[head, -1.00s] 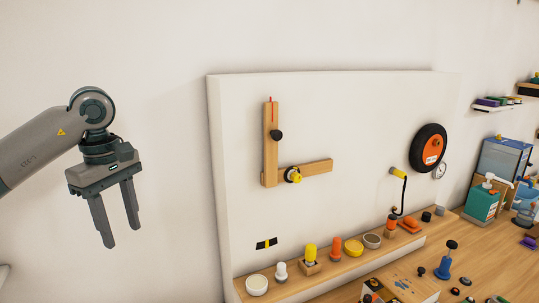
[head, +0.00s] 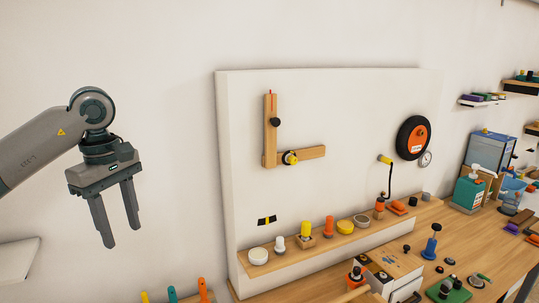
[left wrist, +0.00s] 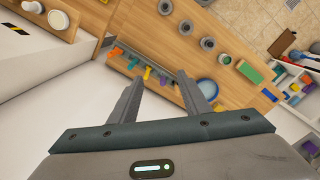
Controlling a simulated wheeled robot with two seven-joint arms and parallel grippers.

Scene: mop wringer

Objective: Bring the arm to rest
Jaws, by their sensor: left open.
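My left gripper (head: 120,225) hangs at the left of the head view with its fingers pointing down. Its two fingers are apart with nothing between them. It is in front of bare white wall, to the left of the white panel and clear of it. In the left wrist view the gripper (left wrist: 163,97) points down, with a wooden bench (left wrist: 205,48) well beyond its fingertips. My right gripper is not in view.
The white panel (head: 350,110) carries a wooden L-shaped lever (head: 270,135) and a black wheel (head: 412,138). Its wooden ledge (head: 300,262) holds several knobs and cups. The bench (head: 480,240) holds bottles and small parts. Space around my left gripper is free.

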